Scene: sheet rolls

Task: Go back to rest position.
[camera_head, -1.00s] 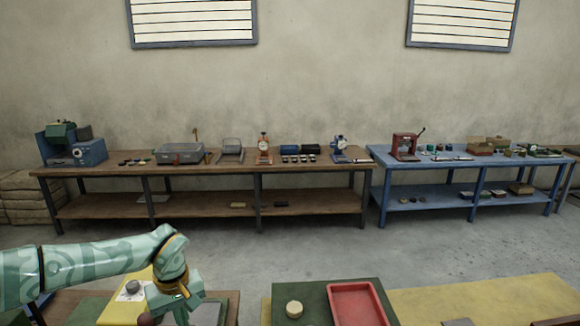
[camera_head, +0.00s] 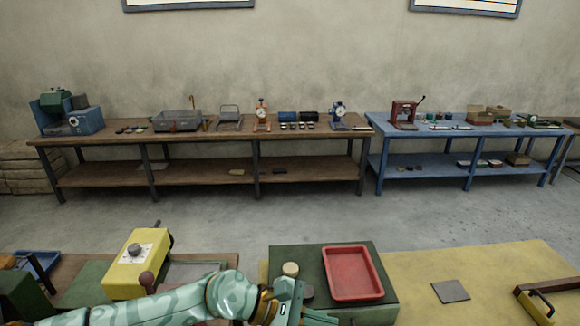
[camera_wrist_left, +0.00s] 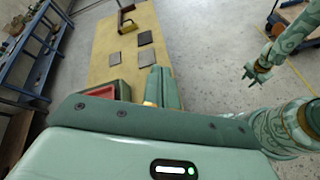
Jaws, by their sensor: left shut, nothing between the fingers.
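My left arm reaches in from the left at the bottom of the head view. My left gripper (camera_head: 318,316) is low in front of the dark green board that carries a red tray. In the left wrist view its two fingers (camera_wrist_left: 161,72) lie together, with nothing between them. My right gripper (camera_wrist_left: 249,73) shows in the left wrist view, over bare floor at the right, with a gap between its fingers. It is not in the head view.
A yellow device (camera_head: 137,264) with a dark knob stands left. A yellow mat (camera_head: 430,268) with a grey square sheet (camera_head: 450,291) lies right. Wooden (camera_head: 210,140) and blue (camera_head: 470,131) benches line the wall.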

